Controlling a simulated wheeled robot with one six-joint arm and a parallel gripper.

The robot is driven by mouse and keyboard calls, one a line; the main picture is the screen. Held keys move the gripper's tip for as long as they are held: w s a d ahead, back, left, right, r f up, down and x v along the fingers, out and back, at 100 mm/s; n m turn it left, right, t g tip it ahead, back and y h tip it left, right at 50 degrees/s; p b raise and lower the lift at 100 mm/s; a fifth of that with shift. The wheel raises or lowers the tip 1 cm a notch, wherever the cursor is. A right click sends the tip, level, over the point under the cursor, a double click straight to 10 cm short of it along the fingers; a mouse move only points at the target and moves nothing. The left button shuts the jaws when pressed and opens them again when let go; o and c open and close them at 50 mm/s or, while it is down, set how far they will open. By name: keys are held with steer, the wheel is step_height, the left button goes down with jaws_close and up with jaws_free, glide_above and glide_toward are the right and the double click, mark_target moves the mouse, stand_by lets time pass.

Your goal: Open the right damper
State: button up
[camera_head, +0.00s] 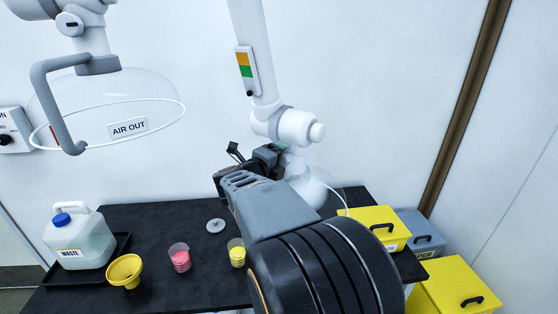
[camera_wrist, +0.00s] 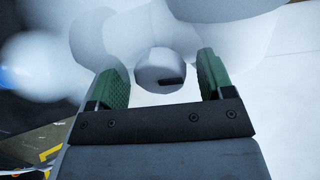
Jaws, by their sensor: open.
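The right extraction arm (camera_head: 290,126) is white and jointed, with an orange and green label on its upper tube. In the wrist view a round white knob with a dark slot (camera_wrist: 153,68) shows on its white body; this looks like the right damper. My gripper (camera_wrist: 162,68) is open, with one green-padded finger on each side of the knob in the picture. I cannot tell whether they touch it or how deep they reach. In the head view my gripper (camera_head: 264,157) is beside the white joint, and my own arm hides the knob.
A left extraction arm carries a clear hood (camera_head: 150,95) marked AIR OUT. The black table (camera_head: 140,218) holds a waste jug (camera_head: 80,240), a yellow funnel (camera_head: 125,271), a pink-filled cup (camera_head: 179,258) and a yellow-filled cup (camera_head: 237,254). Yellow bins (camera_head: 455,288) stand at right.

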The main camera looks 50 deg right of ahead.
steer(key=shift+a, duration=0.1)
steer(key=a+b, duration=0.1)
steer(key=a, duration=0.3)
steer(key=s+a+r, duration=0.1)
steer(key=a, duration=0.4)
steer(key=s+a+b, duration=0.1)
steer(key=a, duration=0.3)
steer(key=shift+a+r+b, duration=0.2)
steer(key=shift+r+b, duration=0.1)
steer(key=shift+r, duration=0.05)
